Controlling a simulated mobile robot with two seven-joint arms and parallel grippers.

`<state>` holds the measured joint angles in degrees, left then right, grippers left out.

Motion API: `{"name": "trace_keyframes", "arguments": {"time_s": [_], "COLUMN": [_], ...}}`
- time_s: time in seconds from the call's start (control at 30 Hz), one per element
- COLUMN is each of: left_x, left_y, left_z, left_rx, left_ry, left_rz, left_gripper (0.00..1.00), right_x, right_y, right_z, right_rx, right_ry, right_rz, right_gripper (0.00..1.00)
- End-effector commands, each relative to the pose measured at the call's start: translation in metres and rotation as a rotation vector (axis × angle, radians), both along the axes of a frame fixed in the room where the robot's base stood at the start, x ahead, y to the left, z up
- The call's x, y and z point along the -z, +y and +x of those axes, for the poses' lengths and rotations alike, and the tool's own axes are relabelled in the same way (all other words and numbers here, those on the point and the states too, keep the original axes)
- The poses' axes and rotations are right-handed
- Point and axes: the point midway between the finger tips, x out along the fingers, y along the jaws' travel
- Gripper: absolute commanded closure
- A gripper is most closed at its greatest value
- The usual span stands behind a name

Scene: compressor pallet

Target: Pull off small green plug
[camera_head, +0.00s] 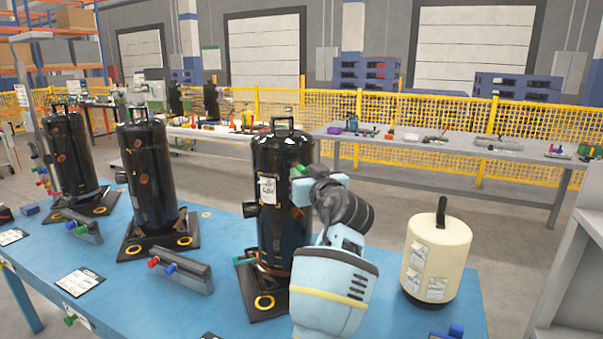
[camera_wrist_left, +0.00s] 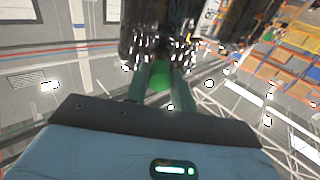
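A black compressor (camera_head: 272,225) with a white label stands upright on a dark base at the middle of the blue table. A small green plug (camera_head: 299,170) shows on its upper right side. My left gripper (camera_head: 311,181) is at that side, its fingers mostly hidden by the wrist in the head view. In the left wrist view the green plug (camera_wrist_left: 160,76) lies between the two teal fingertips, close to both, with the dark shiny compressor (camera_wrist_left: 158,38) just beyond. Whether the fingers press on the plug cannot be told. My right gripper is not in view.
Two more black compressors (camera_head: 150,175) (camera_head: 72,155) stand to the left. A cream tank (camera_head: 435,258) with a black handle stands to the right. Grey holders with coloured plugs (camera_head: 182,272) lie on the blue table (camera_head: 130,300). A grey bench (camera_head: 440,160) stands behind.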

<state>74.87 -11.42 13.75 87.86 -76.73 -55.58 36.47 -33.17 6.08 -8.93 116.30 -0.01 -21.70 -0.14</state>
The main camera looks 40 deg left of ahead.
Motion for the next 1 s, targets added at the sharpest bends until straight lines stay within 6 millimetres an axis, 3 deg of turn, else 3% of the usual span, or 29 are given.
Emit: {"name": "trace_keyframes", "arguments": {"time_s": [0.2, 1.0], "left_x": [0.0, 0.0], "left_y": [0.0, -0.018], "left_z": [0.0, -0.011], "left_rx": [0.0, 0.001], "left_ry": [0.0, 0.0], "left_rz": [0.0, 0.0], "left_gripper": [1.0, 1.0], "right_x": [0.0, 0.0], "right_y": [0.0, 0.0], "right_z": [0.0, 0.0], "right_rx": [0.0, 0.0], "right_ry": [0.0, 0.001], "right_rz": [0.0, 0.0], "right_gripper": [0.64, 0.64]}}
